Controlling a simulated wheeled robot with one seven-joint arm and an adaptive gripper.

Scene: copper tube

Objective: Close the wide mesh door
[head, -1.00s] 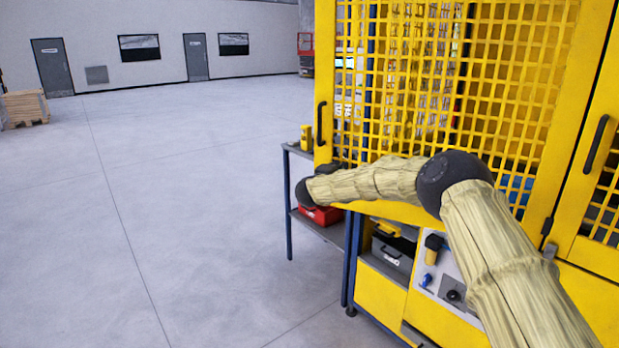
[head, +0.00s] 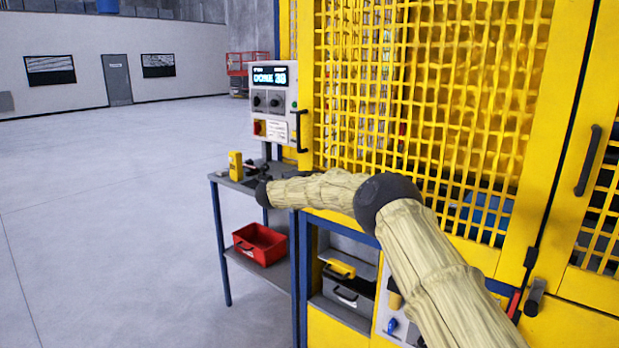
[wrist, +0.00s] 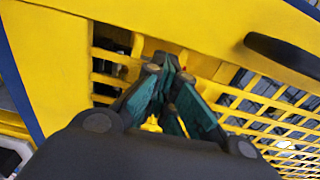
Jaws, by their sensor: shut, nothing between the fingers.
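The wide mesh door (head: 541,130) is a yellow frame with yellow mesh. It stands close to the blue cabinet post (head: 286,30) at its left edge; I cannot tell whether it is flush. Its black handle (head: 298,130) is at the left edge; a dark handle (wrist: 285,52) also shows in the wrist view. In the head view my arm reaches across the door's lower part, and the fingers are hidden beyond the wrist. In the wrist view my gripper (wrist: 163,68) is shut and empty, its tips at or close to the yellow frame and mesh; contact is unclear.
A control box (head: 270,100) with a lit display is left of the door. A side table (head: 222,182) holds a yellow device (head: 235,165), with a red bin (head: 260,243) on its lower shelf. A narrower mesh door with a handle (head: 588,160) is at right. The left floor is clear.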

